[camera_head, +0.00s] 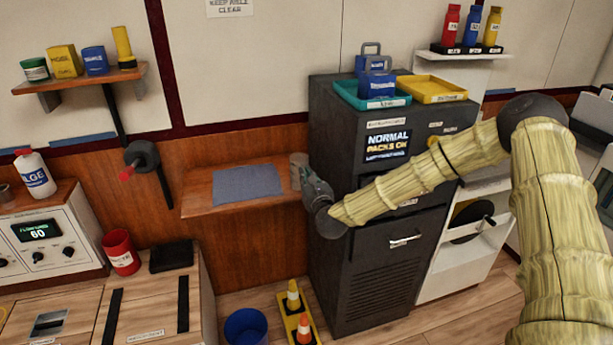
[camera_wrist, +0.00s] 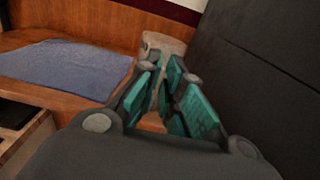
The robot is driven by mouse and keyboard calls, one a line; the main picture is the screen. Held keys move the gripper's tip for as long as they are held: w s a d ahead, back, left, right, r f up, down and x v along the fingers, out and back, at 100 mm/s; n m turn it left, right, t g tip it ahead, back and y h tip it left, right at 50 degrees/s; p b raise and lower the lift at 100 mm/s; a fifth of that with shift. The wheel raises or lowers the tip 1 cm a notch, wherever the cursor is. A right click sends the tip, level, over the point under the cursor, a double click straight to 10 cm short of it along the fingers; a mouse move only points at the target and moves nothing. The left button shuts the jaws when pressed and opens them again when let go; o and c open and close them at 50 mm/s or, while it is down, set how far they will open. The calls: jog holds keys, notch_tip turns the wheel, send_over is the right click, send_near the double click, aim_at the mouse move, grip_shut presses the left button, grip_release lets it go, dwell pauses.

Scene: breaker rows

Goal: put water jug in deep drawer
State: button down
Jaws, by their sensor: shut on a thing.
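A beige-grey cylindrical vessel (camera_head: 298,168) is at the right end of the wooden wall shelf, beside the dark cabinet. It also shows in the wrist view (camera_wrist: 163,43), partly hidden by the fingers. No label on it can be read, so I cannot tell for sure that it is the water jug. My gripper (camera_head: 307,178) is shut on this vessel, with its teal finger pads (camera_wrist: 163,90) around the near side. Whether the vessel's base touches the shelf is unclear. The dark cabinet (camera_head: 335,280) has a handle (camera_head: 405,240) on its lower front, which looks closed. No drawer is clearly marked deep.
A blue cloth (camera_head: 247,185) lies on the wooden shelf (camera_head: 200,205). Blue cans stand in a teal tray (camera_head: 345,92) on the cabinet, beside a yellow tray (camera_head: 432,88). Cones (camera_head: 304,328) and a blue bucket (camera_head: 246,328) stand on the floor. A red cup (camera_head: 121,252) is on the left counter.

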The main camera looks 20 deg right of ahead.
jog(key=shift+f, duration=0.15)
jog(key=c, duration=1.6)
grip_release()
jog(key=shift+o, duration=0.2)
jog(key=shift+r, duration=0.3)
